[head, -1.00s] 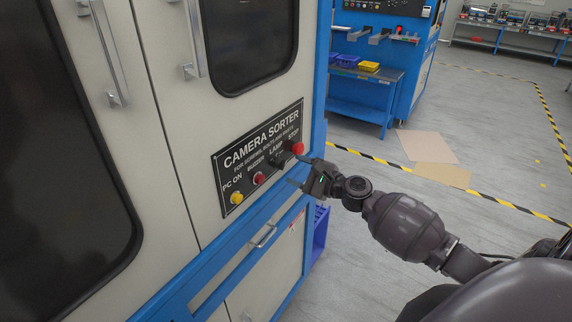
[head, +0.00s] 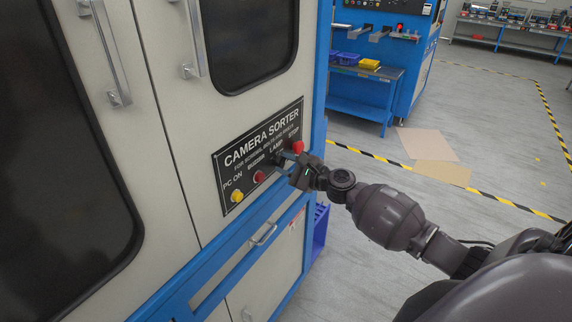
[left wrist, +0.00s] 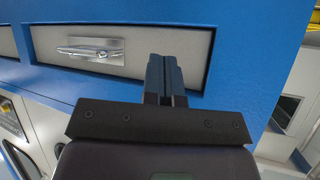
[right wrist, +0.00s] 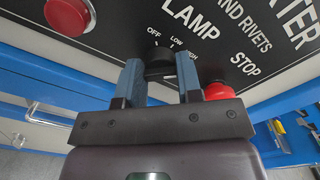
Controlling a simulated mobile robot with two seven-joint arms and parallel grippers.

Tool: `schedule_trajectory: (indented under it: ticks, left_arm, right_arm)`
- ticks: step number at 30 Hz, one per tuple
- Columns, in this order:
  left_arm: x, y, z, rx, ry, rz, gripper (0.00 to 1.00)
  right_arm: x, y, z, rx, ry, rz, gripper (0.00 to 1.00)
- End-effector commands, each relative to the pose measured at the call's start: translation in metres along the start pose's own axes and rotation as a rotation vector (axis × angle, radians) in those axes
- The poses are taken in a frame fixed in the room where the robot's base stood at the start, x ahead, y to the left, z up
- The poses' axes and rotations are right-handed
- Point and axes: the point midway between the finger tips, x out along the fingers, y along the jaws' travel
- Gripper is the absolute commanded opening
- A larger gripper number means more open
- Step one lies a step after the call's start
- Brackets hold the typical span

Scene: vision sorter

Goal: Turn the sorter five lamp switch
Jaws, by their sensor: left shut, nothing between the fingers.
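The black lamp switch knob (right wrist: 159,55) sits under the LAMP label on the black panel (right wrist: 120,22), with OFF, LOW and HIGH marks around it. In the right wrist view my right gripper (right wrist: 160,72) is open, its two fingers on either side of the knob, with gaps visible. In the head view the right gripper (head: 285,166) is at the panel and partly hides the knob. My left gripper (left wrist: 164,62) shows only in the left wrist view, shut and empty, in front of a blue-framed grey panel.
The red STOP button (head: 298,147) is close to the right gripper. A red buzzer button (head: 259,177) and yellow PC ON button (head: 237,197) lie to the left. A silver handle (left wrist: 90,50) is near the left gripper. Open floor lies right of the cabinet.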

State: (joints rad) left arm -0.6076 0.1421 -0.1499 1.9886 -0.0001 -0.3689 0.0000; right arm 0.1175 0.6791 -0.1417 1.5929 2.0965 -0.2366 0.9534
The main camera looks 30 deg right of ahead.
Motion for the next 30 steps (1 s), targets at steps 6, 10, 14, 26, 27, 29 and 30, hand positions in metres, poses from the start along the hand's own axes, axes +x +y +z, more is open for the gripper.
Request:
schedule_trajectory:
  ticks: [6,10,14,26,27,29,30]
  left_arm:
    - [0.001,0.000,-0.001,0.000,0.004,0.001,0.00]
    - [0.004,0.001,-0.001,0.001,0.007,0.001,0.00]
    - [0.006,0.001,0.002,0.001,0.009,0.002,0.00]
    - [0.019,0.004,0.027,0.002,-0.003,0.003,0.00]
    - [0.021,0.004,0.030,0.002,-0.005,0.004,0.00]
    - [0.023,0.005,0.036,0.002,-0.010,0.004,0.00]
    - [0.024,0.005,0.040,0.002,-0.014,0.004,0.00]
  right_arm:
    - [0.000,0.000,0.000,-0.008,0.000,0.000,0.09]
    - [0.000,0.001,-0.001,-0.039,0.000,0.000,0.09]
    - [0.000,0.002,-0.002,-0.101,0.001,0.000,0.09]
    - [0.000,0.004,-0.004,-0.441,0.001,0.001,0.09]
    - [0.000,0.005,-0.004,-0.480,0.001,0.002,0.09]
    - [0.000,0.005,-0.004,-0.537,0.001,0.002,0.09]
    - [0.000,0.005,-0.004,-0.575,0.001,0.002,0.09]
